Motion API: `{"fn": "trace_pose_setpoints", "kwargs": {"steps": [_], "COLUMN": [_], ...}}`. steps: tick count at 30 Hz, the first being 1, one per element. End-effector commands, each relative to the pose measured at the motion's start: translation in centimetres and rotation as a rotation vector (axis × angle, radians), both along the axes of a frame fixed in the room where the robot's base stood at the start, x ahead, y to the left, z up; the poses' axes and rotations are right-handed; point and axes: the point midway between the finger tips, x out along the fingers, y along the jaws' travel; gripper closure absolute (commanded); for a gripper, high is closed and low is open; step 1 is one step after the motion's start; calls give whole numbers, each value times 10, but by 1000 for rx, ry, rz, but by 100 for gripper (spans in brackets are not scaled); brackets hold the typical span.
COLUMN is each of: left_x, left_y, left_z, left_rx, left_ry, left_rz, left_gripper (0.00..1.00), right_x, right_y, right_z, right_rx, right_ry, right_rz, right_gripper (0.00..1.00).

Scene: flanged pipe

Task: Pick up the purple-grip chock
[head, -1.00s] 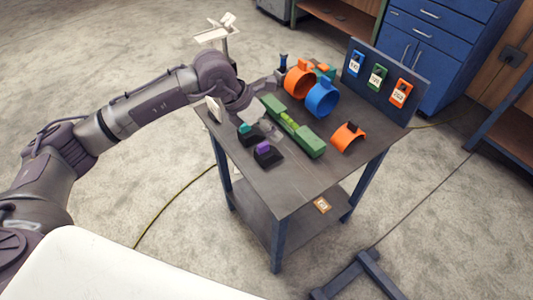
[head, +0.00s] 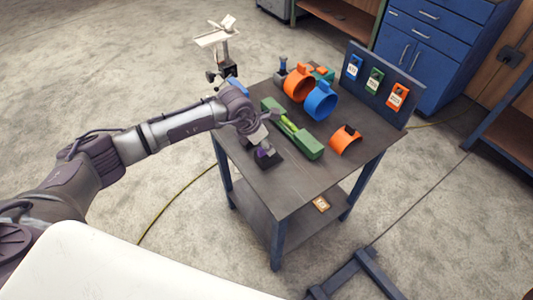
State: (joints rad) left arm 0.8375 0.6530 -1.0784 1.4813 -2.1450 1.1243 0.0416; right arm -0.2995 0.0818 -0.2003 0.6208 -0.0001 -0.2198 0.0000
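The purple-grip chock (head: 274,168) is a dark block with a purple grip, on the near left part of the table top (head: 299,187). My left gripper (head: 264,149) points down right above it, its fingers at the purple grip. The fingers partly cover the grip, and they are too small to tell whether they are open or shut on it. The chock appears to rest on the table. The teal-grip chock seen earlier is hidden behind my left arm. My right gripper is not in view.
A green long block (head: 305,146) lies behind the chock. Orange (head: 299,84) and blue (head: 321,102) rings, an orange half-ring (head: 343,143) and a panel with colored tags (head: 375,84) are farther back. The table's near right part is clear. A white-topped stand (head: 222,38) is behind.

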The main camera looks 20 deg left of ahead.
Motion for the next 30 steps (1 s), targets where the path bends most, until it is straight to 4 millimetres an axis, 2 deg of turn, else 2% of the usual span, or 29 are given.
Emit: {"fn": "trace_pose_setpoints", "kwargs": {"steps": [6,12,14,21,30], "left_x": [6,7,7,7,7], "left_y": [-5,-5,-5,-5,-5], "left_z": [-19,-21,-20,-20,-20], "left_rx": [0,0,0,0,-1], "left_ry": [0,0,0,0,-1], "left_rz": [0,0,0,0,0], "left_gripper": [54,54,61,100,100], "right_x": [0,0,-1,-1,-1], "right_y": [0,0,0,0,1], "right_z": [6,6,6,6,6], "right_rx": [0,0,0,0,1], "right_ry": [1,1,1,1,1], "right_rz": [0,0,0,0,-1], "right_gripper": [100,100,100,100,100]}}
